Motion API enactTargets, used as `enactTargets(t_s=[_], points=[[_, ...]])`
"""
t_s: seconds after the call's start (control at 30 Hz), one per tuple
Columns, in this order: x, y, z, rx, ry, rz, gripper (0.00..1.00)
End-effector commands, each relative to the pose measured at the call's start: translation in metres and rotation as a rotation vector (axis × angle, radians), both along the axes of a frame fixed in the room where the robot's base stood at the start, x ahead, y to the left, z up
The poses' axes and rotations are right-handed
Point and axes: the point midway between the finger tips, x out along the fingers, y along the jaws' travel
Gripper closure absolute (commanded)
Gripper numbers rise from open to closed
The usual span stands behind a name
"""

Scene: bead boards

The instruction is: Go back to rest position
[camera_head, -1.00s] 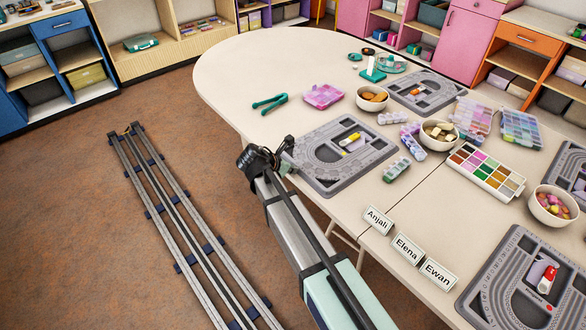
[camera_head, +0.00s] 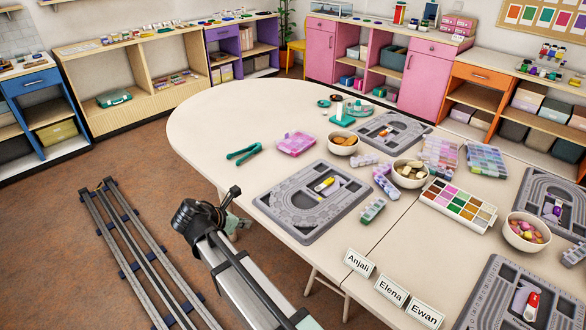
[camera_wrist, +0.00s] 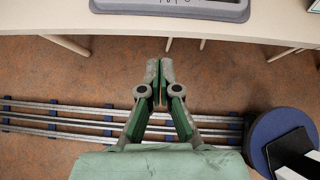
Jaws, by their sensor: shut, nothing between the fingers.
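My gripper (camera_wrist: 160,72) points away over the brown floor in the wrist view, its two green and grey fingers together and empty. The near edge of the white table (camera_wrist: 120,22) and part of a grey bead board (camera_wrist: 185,7) lie beyond the fingertips, apart from them. In the head view my arm is at lower centre, beside the near edge of the table (camera_head: 225,125).
Name cards Anjali (camera_head: 358,262), Elena (camera_head: 392,290) and Ewan (camera_head: 426,314) stand along the table edge. Bowls, bead boxes and green pliers (camera_head: 243,152) lie on the table. Floor rails (camera_head: 125,235) run at left. Open floor lies between rails and table.

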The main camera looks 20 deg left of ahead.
Motion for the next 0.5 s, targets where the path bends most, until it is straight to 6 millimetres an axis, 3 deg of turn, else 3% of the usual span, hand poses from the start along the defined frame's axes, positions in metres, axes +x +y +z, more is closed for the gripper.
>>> enactTargets(t_s=[0.17,0.33,0.43,0.5], points=[[0.0,0.002,0.0,0.082,-0.029,-0.077,1.0],[-0.012,0.006,-0.012,0.312,-0.04,-0.266,1.0],[-0.028,-0.004,-0.043,0.45,-0.014,-0.424,1.0],[-0.033,-0.026,-0.075,0.528,0.008,-0.57,1.0]])
